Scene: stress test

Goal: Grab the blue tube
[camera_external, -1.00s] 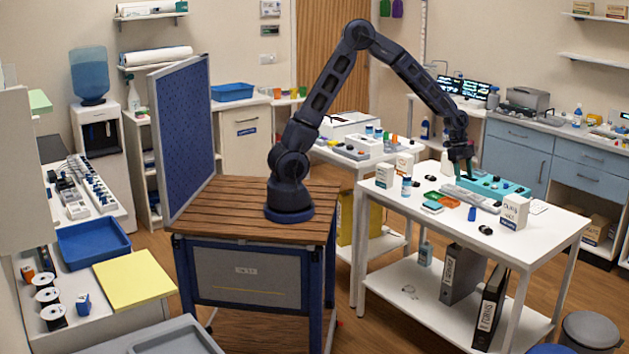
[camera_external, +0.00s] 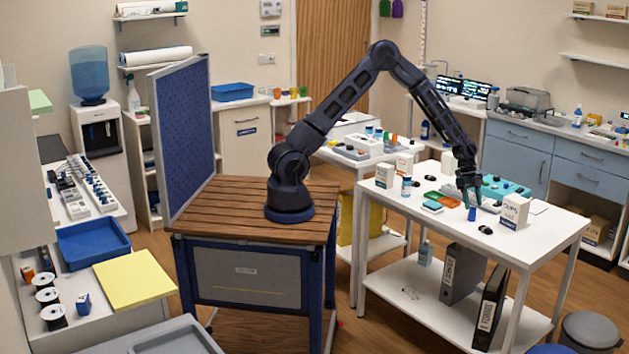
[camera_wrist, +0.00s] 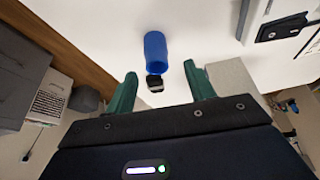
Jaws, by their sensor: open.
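The blue tube (camera_wrist: 156,52) stands on the white table, ahead of my gripper (camera_wrist: 160,88) and roughly between the lines of its two green fingers in the wrist view. In the external view the blue tube (camera_external: 472,214) is small, just below my gripper (camera_external: 472,198). My gripper is open, with nothing between its fingers. A small black object (camera_wrist: 155,83) lies next to the tube on the gripper side in the wrist view.
The white table (camera_external: 430,240) also holds a white box (camera_external: 514,211) right of the tube, a teal rack (camera_external: 505,188) behind, and orange and green trays (camera_external: 441,199) to the left. A small black item (camera_external: 485,230) lies in front.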

